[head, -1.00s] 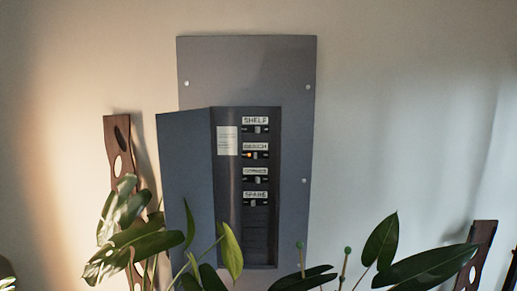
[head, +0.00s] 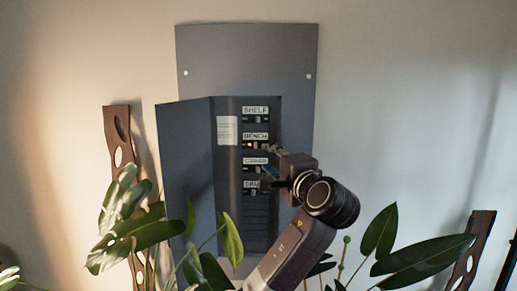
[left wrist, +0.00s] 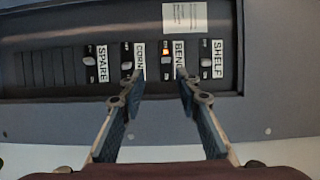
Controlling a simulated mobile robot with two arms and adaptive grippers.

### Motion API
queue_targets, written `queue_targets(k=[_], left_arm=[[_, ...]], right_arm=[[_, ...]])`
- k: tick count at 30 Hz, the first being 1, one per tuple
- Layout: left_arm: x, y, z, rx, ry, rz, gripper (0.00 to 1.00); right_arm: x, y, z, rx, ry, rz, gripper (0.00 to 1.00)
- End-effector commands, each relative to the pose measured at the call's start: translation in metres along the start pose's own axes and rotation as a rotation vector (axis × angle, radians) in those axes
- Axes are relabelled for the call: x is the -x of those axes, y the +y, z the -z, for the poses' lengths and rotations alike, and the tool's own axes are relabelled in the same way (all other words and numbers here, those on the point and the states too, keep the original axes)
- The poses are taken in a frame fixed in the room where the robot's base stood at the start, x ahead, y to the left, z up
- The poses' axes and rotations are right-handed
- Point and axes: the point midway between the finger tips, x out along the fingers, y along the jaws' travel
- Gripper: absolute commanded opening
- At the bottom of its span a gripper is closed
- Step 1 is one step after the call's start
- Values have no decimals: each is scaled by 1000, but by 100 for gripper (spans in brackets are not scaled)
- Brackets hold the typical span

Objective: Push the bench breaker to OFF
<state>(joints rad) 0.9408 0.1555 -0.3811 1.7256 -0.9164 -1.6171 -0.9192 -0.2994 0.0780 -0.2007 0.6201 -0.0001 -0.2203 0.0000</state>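The bench breaker (head: 257,145) is the second switch down in the open grey panel, under the BENCH label, with a small orange light lit at its left. My left gripper (head: 268,166) is in front of the panel, just right of and below the bench breaker. In the left wrist view its two fingers (left wrist: 160,76) are apart and empty, their tips on either side of the bench row. My right gripper is not in view.
SHELF (head: 256,119), CORNER (head: 255,169) and SPARE (head: 250,191) breakers sit close by in the same column. The panel door (head: 187,180) stands open at the left. Plant leaves (head: 130,236) crowd the bottom. The wall to the right is bare.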

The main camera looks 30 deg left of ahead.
Motion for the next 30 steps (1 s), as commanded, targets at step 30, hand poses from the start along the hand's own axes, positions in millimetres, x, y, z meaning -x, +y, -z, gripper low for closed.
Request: queue_targets(k=[30], left_arm=[[-78, -10, -2, -5, -10, 13, 26]], right_arm=[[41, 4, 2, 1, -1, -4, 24]])
